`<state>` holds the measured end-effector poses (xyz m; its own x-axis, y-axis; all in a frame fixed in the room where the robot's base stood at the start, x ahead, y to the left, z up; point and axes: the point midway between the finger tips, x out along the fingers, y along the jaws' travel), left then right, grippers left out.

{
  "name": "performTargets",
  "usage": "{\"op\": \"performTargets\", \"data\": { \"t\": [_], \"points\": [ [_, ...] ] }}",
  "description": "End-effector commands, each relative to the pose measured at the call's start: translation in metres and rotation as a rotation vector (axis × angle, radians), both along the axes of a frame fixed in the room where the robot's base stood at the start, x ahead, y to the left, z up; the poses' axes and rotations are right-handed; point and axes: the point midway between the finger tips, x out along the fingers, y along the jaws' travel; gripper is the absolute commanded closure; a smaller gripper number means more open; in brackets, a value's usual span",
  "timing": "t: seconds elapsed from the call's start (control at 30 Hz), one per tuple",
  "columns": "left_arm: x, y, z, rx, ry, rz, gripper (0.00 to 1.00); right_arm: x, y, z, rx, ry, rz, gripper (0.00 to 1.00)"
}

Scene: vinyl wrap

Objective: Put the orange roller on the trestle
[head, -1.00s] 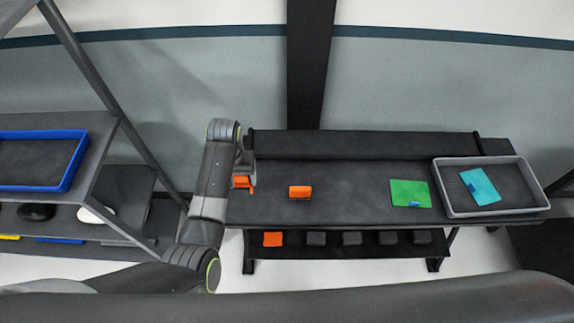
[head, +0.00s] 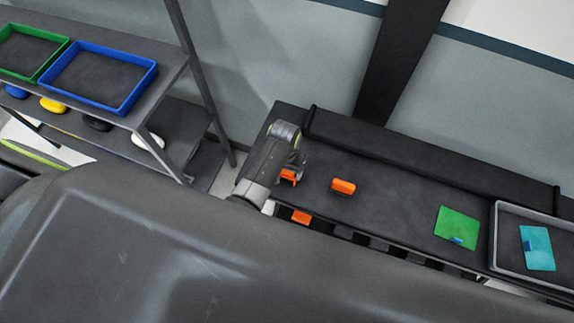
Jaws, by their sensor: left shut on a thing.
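My left gripper (head: 294,172) is above the left end of the long dark trestle table (head: 385,212). It is shut on an orange thing (head: 288,177), which I take for the orange roller; the gripper and arm hide part of it. I cannot tell whether it touches the table top. A second orange piece (head: 343,187) lies on the table top, a little to the right of the gripper and apart from it. My right gripper is not in view.
A grey tray (head: 494,240) with a teal sheet (head: 537,248) stands at the right. A green sheet (head: 456,226) lies left of it. Another orange piece (head: 300,217) is below the table's front edge. A shelf with a blue tray (head: 135,95) and green tray (head: 48,67) stands at left.

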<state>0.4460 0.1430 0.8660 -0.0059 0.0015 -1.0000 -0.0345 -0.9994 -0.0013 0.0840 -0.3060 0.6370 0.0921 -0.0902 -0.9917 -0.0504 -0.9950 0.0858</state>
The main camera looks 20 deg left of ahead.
Motion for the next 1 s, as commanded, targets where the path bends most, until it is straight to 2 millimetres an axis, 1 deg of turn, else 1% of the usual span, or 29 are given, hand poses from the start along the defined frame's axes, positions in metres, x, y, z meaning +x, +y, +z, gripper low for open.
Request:
{"op": "performTargets", "data": {
  "t": [0.37, 0.4, 0.43, 0.5, 0.57, 0.6, 0.73, 1.0],
  "points": [
    [-0.001, 0.000, -0.010, 0.000, 0.003, 0.000, 0.48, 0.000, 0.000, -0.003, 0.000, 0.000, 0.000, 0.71],
    [-0.001, 0.000, -0.011, 0.000, 0.004, 0.001, 0.51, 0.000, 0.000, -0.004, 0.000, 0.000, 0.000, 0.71],
    [-0.002, 0.000, -0.012, 0.000, 0.005, 0.001, 0.51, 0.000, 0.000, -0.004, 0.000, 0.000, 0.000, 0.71],
    [-0.002, 0.000, -0.014, 0.000, 0.006, 0.001, 0.58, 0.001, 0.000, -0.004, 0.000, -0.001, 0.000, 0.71],
    [-0.002, 0.000, -0.014, 0.000, 0.006, 0.001, 0.58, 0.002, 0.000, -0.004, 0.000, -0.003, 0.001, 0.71],
    [-0.003, 0.000, -0.014, 0.000, 0.008, 0.001, 0.26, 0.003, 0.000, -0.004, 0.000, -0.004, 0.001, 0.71],
    [-0.002, 0.000, -0.014, 0.000, 0.006, 0.001, 0.09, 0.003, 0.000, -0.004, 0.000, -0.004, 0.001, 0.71],
    [-0.001, 0.000, -0.012, 0.000, 0.003, 0.001, 0.08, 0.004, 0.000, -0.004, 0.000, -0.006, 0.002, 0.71]
  ]
}}
